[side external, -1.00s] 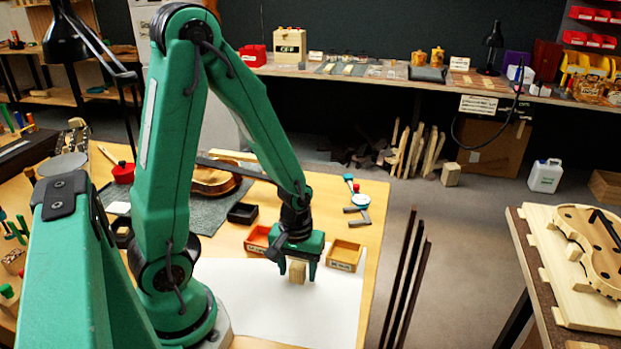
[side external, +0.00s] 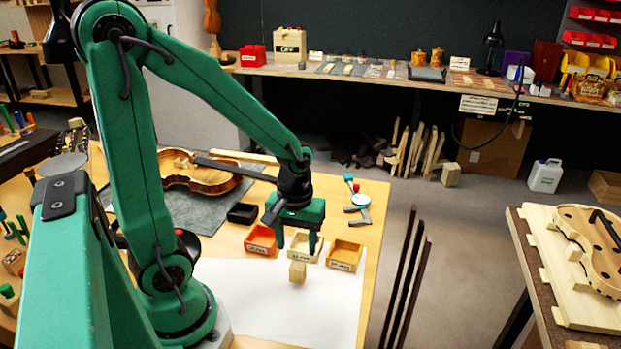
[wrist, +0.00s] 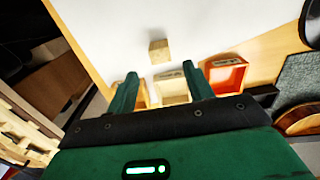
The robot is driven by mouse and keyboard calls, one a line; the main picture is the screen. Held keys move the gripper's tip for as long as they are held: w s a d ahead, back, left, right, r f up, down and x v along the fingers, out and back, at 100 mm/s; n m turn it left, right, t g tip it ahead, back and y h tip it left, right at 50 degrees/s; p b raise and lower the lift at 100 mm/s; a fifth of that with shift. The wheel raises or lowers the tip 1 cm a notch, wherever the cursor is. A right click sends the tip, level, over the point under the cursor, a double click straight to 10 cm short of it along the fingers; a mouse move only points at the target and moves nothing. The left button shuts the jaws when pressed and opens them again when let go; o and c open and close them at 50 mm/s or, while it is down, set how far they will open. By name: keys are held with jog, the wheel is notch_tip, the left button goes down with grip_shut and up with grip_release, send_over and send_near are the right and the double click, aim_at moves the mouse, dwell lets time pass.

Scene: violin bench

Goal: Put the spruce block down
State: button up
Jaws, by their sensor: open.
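The spruce block (side external: 297,272) is a small pale wooden block standing on the white sheet (side external: 270,312), near the sheet's back edge. It also shows in the wrist view (wrist: 159,51), beyond my fingertips with nothing touching it. My gripper (side external: 297,247) is open and empty. It hangs above and behind the block, over the small bins. In the wrist view my two green fingers (wrist: 160,78) are spread apart, with the block clear of them.
Behind the block stand a red bin (side external: 261,241), a cream bin (side external: 304,258) partly hidden by my gripper, and an orange-tan bin (side external: 344,256). A black tray (side external: 242,213) and a violin body (side external: 200,177) lie farther back. The front of the white sheet is clear.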

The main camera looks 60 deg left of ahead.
jog(key=shift+r, duration=2.1)
notch_tip(320, 180, up, 11)
jog(key=m+t, duration=0.5)
jog(key=m, duration=0.3)
send_over(297, 266)
jog(key=s+d, duration=0.3)
jog(key=shift+s+d+r+m+t, duration=0.2)
jog(key=shift+s+d+m+t, duration=0.15)
jog(key=shift+m, duration=0.15)
jog(key=shift+c, duration=0.3)
jog(key=shift+w, duration=0.1)
